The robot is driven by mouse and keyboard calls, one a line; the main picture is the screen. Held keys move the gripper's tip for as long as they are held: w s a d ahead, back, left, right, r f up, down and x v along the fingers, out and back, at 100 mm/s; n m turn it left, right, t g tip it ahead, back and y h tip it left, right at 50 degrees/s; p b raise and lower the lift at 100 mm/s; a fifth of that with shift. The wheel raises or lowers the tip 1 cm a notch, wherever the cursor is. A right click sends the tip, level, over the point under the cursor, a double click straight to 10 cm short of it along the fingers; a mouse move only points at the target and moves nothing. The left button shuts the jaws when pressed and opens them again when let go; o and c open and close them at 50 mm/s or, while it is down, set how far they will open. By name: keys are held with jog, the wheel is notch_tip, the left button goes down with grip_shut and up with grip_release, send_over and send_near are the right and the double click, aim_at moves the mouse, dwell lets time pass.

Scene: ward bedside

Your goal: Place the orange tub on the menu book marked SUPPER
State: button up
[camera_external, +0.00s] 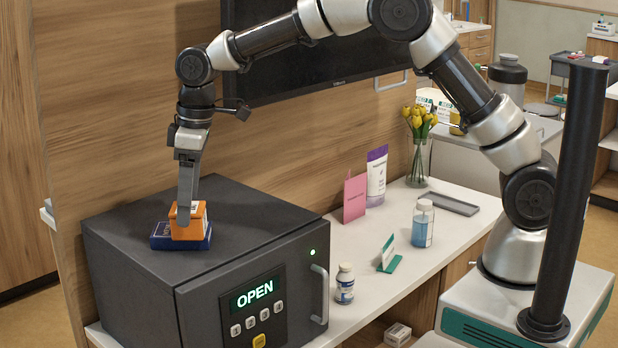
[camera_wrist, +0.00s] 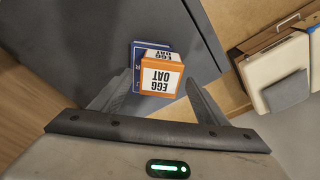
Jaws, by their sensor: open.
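The orange tub (camera_external: 196,224) stands on a dark blue book (camera_external: 162,242) on top of the grey safe. In the wrist view the tub (camera_wrist: 177,66) has white labels reading EGG OAT. My gripper (camera_external: 185,208) points down at the tub. In the wrist view its fingers (camera_wrist: 158,84) are apart, one on each side of the tub. I cannot tell whether either finger touches it.
The safe (camera_external: 140,285) has an OPEN display and a door handle. The safe's top right is clear.

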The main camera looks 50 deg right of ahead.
aim_at(197, 207)
notch_tip(197, 207, up, 10)
jog(key=s+d, duration=0.1)
jog(key=s+d+r+m+t, duration=0.1)
jog(key=s+d+r, duration=0.15)
jog(key=d, duration=0.25)
jog(key=s+d+r+m, duration=0.1)
jog(key=s+d+r, duration=0.15)
jog(key=d, duration=0.25)
jog(key=s+d+r+m+t, duration=0.1)
jog(key=s+d+r+m, duration=0.2)
jog(key=s+d, duration=0.45)
jog(key=s+d+f+m+t+h, duration=0.1)
jog(key=s+d+f+m, duration=0.3)
jog(key=s+d, duration=0.8)
notch_tip(197, 207, down, 3)
jog(key=shift+s+d+r+t, duration=0.2)
jog(key=shift+s+t, duration=0.5)
jog(key=shift+s, duration=0.3)
